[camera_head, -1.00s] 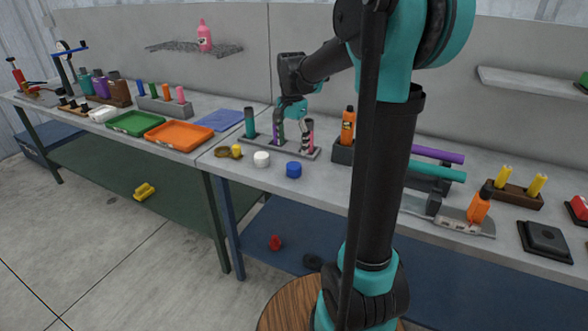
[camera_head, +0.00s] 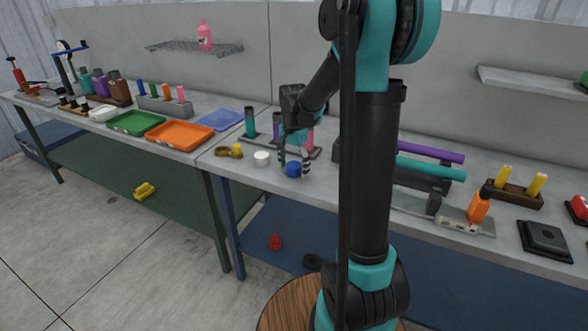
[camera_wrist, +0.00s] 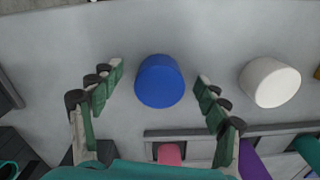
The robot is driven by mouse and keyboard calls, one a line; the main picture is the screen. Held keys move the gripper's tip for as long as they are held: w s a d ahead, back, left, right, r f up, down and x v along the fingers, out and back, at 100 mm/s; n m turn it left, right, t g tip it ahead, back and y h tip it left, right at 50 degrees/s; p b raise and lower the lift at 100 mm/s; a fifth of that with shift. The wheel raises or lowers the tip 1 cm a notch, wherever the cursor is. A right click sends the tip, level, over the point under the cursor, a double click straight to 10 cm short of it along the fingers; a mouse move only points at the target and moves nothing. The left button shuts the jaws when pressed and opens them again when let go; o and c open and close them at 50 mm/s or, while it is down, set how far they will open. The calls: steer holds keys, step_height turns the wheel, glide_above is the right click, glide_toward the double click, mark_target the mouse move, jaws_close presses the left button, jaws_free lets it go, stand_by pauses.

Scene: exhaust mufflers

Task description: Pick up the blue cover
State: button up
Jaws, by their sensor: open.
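The blue cover (camera_head: 293,169) is a short round cap standing on the grey workbench, near its front edge. In the wrist view the blue cover (camera_wrist: 159,81) lies between and slightly beyond my gripper's (camera_wrist: 160,80) two spread fingers, with a gap on each side. My gripper (camera_head: 293,168) is open and empty, down at the cover in the head view. I see no finger touching the cover.
A white cover (camera_wrist: 270,82) stands beside the blue one, close to one finger; it also shows in the head view (camera_head: 261,158). A rack (camera_head: 257,142) with coloured tubes stands just behind. Yellow pieces (camera_head: 230,151) lie to the left. The bench's front edge is close.

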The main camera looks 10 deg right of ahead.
steer(key=shift+c, duration=0.3)
steer(key=c, duration=0.9)
steer(key=shift+o, duration=0.2)
steer(key=shift+r, duration=0.2)
